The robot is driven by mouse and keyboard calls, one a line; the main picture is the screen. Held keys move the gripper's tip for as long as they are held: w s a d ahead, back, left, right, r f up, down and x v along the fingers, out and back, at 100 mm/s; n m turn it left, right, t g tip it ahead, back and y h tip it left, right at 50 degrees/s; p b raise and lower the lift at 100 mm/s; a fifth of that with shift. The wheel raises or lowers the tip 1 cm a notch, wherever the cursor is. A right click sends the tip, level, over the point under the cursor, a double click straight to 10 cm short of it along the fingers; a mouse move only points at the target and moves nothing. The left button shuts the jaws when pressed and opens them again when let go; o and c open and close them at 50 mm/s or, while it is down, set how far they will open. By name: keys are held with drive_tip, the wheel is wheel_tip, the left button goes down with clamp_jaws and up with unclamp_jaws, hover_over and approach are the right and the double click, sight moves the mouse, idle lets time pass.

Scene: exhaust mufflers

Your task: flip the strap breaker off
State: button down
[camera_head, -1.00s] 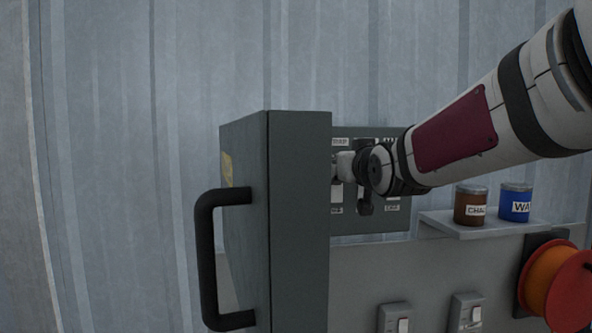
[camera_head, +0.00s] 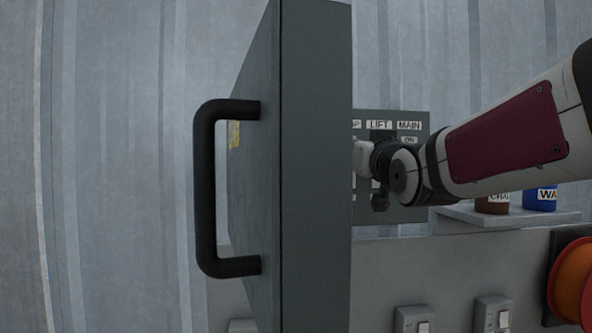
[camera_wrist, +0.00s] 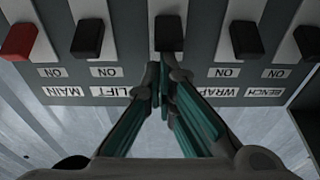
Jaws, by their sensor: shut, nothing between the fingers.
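In the wrist view, a row of breakers shows with labels upside down. The middle breaker has a black lever (camera_wrist: 168,30); its label is hidden behind my gripper (camera_wrist: 165,75). It sits between LIFT and WRAP, and a label ending in "AP" (camera_head: 357,125) shows beside LIFT in the head view, so I take it as the strap breaker. Its lever sits slightly higher in the picture than its neighbours' levers. My gripper is shut and empty, its tips just below that lever; contact cannot be told. In the head view the fingertips are hidden behind the open panel door (camera_head: 315,180).
The red MAIN lever (camera_wrist: 18,42), LIFT lever (camera_wrist: 88,38), WRAP lever (camera_wrist: 245,38) and BENCH lever (camera_wrist: 308,42) flank the middle one. The door with its black handle (camera_head: 207,190) stands left of my wrist. A shelf (camera_head: 510,216) with jars and an orange reel (camera_head: 575,280) are to the right.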

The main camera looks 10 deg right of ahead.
drive_tip(key=t+b, duration=0.1)
drive_tip(key=b, duration=0.3)
drive_tip(key=f+t+b, duration=0.1)
drive_tip(key=b, duration=0.4)
drive_tip(key=s+f+t+b, duration=0.1)
drive_tip(key=t+b, duration=0.1)
drive_tip(key=b, duration=0.3)
drive_tip(key=shift+f, duration=0.1)
drive_tip(key=shift+f+b, duration=0.1)
drive_tip(key=shift+b, duration=0.25)
